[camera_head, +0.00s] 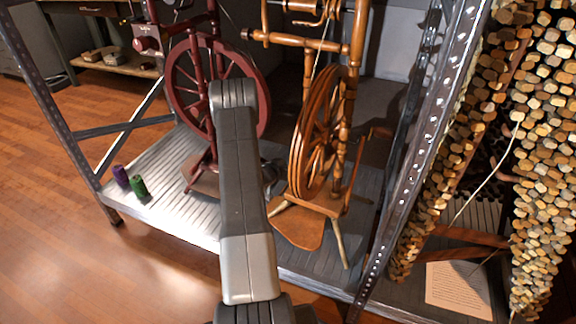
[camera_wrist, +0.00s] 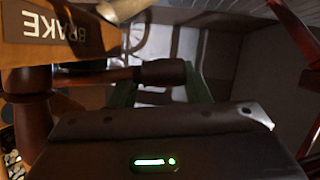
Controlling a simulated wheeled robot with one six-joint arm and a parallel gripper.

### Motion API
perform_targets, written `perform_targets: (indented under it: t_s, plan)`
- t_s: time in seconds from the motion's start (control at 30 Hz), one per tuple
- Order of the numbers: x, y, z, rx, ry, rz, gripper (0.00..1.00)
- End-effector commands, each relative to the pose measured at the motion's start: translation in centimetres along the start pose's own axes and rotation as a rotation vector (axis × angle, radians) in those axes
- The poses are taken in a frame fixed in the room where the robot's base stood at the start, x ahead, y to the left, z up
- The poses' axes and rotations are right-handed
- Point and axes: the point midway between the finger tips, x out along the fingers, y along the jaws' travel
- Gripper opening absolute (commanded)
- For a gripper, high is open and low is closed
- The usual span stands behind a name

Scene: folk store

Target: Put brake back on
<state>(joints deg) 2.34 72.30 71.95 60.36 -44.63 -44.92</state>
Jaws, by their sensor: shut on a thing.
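In the wrist view, a light wooden part (camera_wrist: 50,32) at the upper left carries a dark label reading BRAKE, upside down. A brown turned wooden peg (camera_wrist: 165,72) runs sideways below it. My gripper (camera_wrist: 160,84) has its greenish fingers at this peg and is shut on it. Whether the peg is the brake itself I cannot tell. In the head view, a dark red spinning wheel (camera_head: 205,85) and a light brown spinning wheel (camera_head: 318,130) stand on a shelf. My arm covers the space between them, and my gripper is hidden there.
The grey slatted shelf (camera_head: 165,190) bears a purple spool (camera_head: 121,176) and a green spool (camera_head: 139,186) at its left. A metal rack post (camera_head: 420,165) stands right of the wheels. Strings of wooden pieces (camera_head: 545,150) hang at the far right. The floor at left is clear.

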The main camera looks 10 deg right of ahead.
Motion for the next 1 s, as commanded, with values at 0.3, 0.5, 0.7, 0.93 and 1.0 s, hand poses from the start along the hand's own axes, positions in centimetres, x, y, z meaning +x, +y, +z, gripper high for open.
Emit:
perform_targets:
  t_s: [0.3, 0.5, 0.7, 0.93, 1.0]
  plan:
    - [0.0, 0.0, 0.1, -0.001, -0.001, -0.001, 0.65]
    - [-0.6, 0.0, 0.0, -0.002, -0.001, -0.001, 0.65]
    - [-4.1, 0.0, -0.2, -0.005, -0.002, -0.003, 0.65]
    - [-9.5, -0.1, -0.2, -0.005, -0.002, -0.005, 0.65]
    - [-10.8, 0.0, -0.1, -0.004, -0.001, -0.003, 0.65]
